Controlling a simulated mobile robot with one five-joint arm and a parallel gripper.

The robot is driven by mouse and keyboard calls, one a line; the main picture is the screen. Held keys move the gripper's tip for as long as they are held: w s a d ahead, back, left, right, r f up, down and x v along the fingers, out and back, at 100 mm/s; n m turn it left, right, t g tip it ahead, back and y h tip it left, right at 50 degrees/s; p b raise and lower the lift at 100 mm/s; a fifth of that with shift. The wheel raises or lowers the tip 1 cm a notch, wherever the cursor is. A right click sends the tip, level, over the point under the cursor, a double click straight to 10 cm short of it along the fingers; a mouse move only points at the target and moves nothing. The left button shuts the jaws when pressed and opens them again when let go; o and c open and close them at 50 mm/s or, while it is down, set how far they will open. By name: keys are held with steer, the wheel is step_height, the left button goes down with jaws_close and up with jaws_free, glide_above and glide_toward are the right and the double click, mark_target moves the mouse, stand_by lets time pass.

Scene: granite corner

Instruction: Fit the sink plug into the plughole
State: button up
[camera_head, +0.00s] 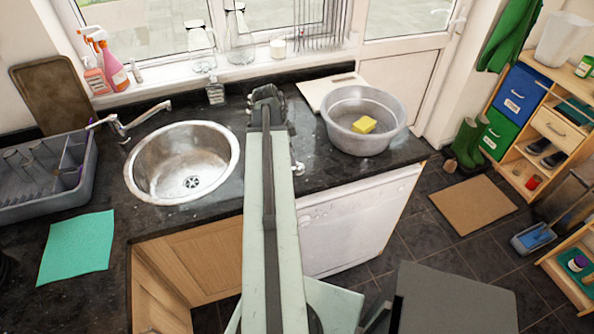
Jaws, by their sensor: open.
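The round steel sink (150,160) is set in the dark granite worktop at centre left. Its plughole (191,182) shows as a dark slotted drain in the bowl's floor, with nothing over it. A small pale, shiny object (299,168) lies on the worktop just right of my arm, partly hidden; it may be the sink plug, but it is too small to be sure. My gripper (267,92) is open over the worktop towards the window, right of the sink and beyond the small object. Nothing shows held in it.
A grey basin (340,132) with a yellow sponge (363,125) stands right, by a pale board (315,90). The tap (135,120) rises behind the sink. A dish rack (30,205) and green cloth (76,248) lie left. A soap bottle (215,92) stands behind the sink.

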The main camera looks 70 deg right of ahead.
steer(key=b+x, duration=0.4)
steer(key=x, duration=0.1)
steer(key=shift+d+r, duration=0.1)
steer(key=shift+d, duration=0.1)
steer(key=shift+r, duration=0.15)
jaws_close()
steer(key=shift+r+p, duration=0.1)
steer(key=shift+p, duration=0.2)
step_height(320, 180, up, 10)
steer(key=p, duration=1)
